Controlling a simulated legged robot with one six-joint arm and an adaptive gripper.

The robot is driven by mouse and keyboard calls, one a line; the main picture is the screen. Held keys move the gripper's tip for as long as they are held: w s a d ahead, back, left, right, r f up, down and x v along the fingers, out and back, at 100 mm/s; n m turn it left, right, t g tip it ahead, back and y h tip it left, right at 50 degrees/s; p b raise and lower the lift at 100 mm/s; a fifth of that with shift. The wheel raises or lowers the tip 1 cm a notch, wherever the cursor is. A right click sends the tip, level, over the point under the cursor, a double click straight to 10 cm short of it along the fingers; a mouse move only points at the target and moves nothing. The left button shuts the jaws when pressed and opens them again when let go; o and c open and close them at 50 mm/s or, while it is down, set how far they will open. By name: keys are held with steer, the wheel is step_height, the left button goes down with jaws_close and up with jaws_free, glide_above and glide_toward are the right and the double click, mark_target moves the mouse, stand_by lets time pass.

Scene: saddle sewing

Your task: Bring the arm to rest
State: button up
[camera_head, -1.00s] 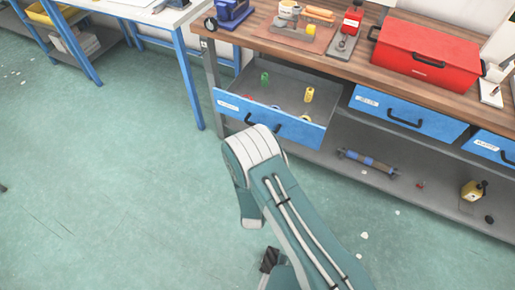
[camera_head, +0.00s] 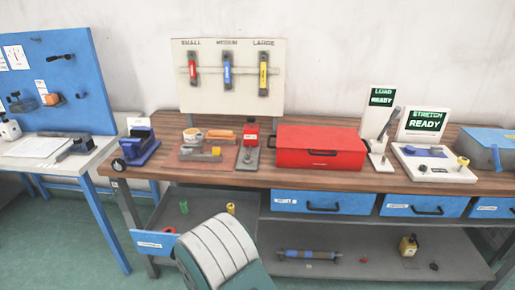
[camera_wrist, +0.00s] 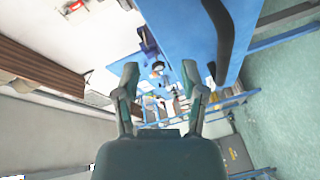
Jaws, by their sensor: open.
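My arm's teal and white segment rises from the bottom middle of the head view, in front of the workbench. My gripper (camera_wrist: 160,80) shows only in the wrist view, where its two fingers stand apart with nothing between them. In the head view the gripper is out of sight. The wrist view is tilted on its side, with a blue surface and a dark curved handle close by on the right. I cannot tell how far the fingers are from that surface.
The workbench (camera_head: 225,178) holds a red toolbox (camera_head: 318,148), a blue device (camera_head: 137,147) and a stretch station (camera_head: 436,160). A roller (camera_head: 308,255) lies on the lower shelf.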

steer(key=w+d+r+m+g, duration=0.1)
steer(key=w+d+r+m, duration=0.15)
steer(key=r, duration=0.25)
steer(key=w+d+r+m+g, duration=0.1)
steer(key=d+r+m, duration=0.15)
steer(key=r, duration=0.25)
steer(key=s+d+r+m+g+h, duration=0.1)
steer(key=s+d+r+m+g, duration=0.25)
steer(key=d+r, duration=0.7)
steer(key=s+d+r+m+g+h, duration=0.1)
steer(key=s+d+r+m+g, duration=0.1)
steer(key=s+d, duration=0.7)
steer(key=s+d+r+m+g+h, duration=0.2)
steer(key=s+d+m, duration=0.4)
steer(key=s, duration=1)
steer(key=d+r+g, duration=0.1)
steer(key=d+r, duration=0.1)
steer(key=d, duration=0.1)
steer(key=shift+s+r+m+h, duration=0.2)
steer(key=shift+s+m+h, duration=0.1)
steer(key=shift+s+m, duration=0.05)
